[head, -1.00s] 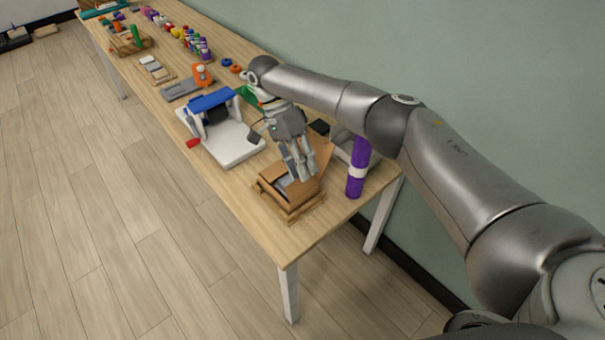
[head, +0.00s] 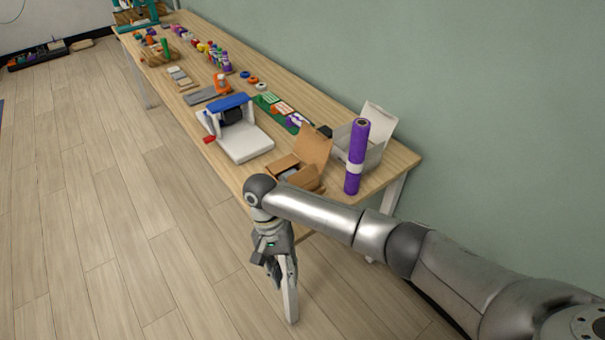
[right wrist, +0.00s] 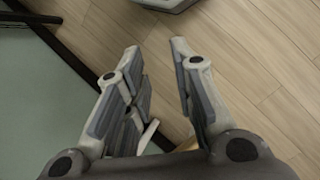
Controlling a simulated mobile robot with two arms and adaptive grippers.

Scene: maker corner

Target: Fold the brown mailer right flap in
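The brown mailer (head: 308,181) is an open cardboard box near the right end of the table. Its large lid panel (head: 316,148) stands up at the back, and something grey (head: 288,172) shows inside. The box is small and partly hidden behind my right wrist, so I cannot tell how its right flap lies. My right gripper (head: 275,280) hangs beyond the table's front edge, pointing down over the floor, apart from the mailer. In the right wrist view its fingers (right wrist: 155,48) are apart with nothing between them. My left gripper is not in view.
A purple roll (head: 356,160) stands right of the mailer, before an open white box (head: 374,154). A white device with a blue top (head: 240,140) sits to its left. Small coloured items line the table's far part. The floor (head: 130,250) in front is clear.

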